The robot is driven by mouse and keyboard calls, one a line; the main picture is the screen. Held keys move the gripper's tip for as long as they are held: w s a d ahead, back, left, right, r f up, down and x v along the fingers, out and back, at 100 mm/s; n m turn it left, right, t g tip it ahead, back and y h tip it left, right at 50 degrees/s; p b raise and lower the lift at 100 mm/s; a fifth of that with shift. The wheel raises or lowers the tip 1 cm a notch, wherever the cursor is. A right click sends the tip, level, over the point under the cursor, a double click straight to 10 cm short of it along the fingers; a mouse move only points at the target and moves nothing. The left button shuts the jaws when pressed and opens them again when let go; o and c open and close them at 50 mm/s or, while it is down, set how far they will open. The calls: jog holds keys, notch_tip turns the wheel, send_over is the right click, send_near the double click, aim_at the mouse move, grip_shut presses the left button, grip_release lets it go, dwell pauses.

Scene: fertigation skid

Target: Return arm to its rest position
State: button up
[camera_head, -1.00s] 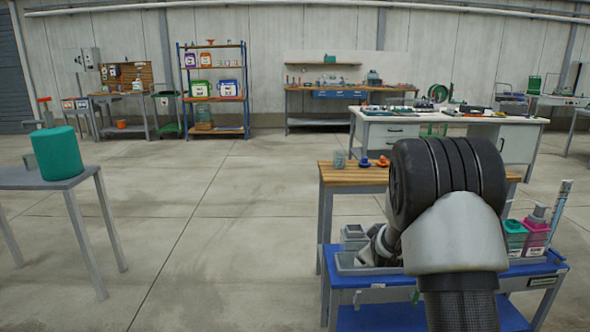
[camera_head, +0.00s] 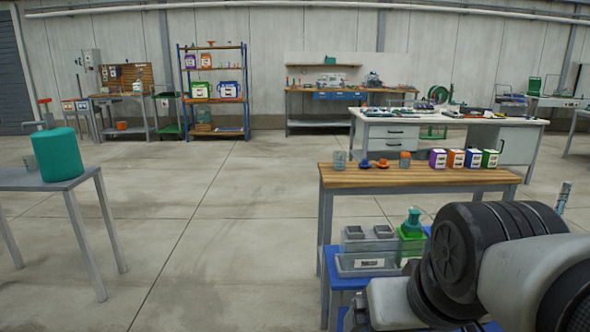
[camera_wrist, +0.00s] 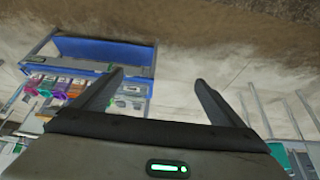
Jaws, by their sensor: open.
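My gripper (camera_wrist: 153,92) shows in the wrist view with its two fingers spread apart and nothing between them. Bare floor lies beyond the fingertips. In the head view my arm fills the lower right, and its gripper cannot be made out there. The arm hides much of the blue cart (camera_head: 344,283) below it. The cart also shows in the wrist view (camera_wrist: 105,50), to the left of the fingers, with several coloured containers near it.
A wooden-topped bench (camera_head: 430,177) behind the cart holds several coloured boxes, a jar (camera_head: 340,160) and small orange and blue parts. A grey bin (camera_head: 367,263) and a green bottle (camera_head: 411,240) stand on the cart. A table with a teal cylinder (camera_head: 57,154) stands left. The middle floor is clear.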

notch_tip(320, 180, up, 28)
jog(key=s+p, duration=0.1)
jog(key=p, duration=2.7)
jog(key=shift+s+f, duration=0.15)
jog(key=shift+s, duration=0.05)
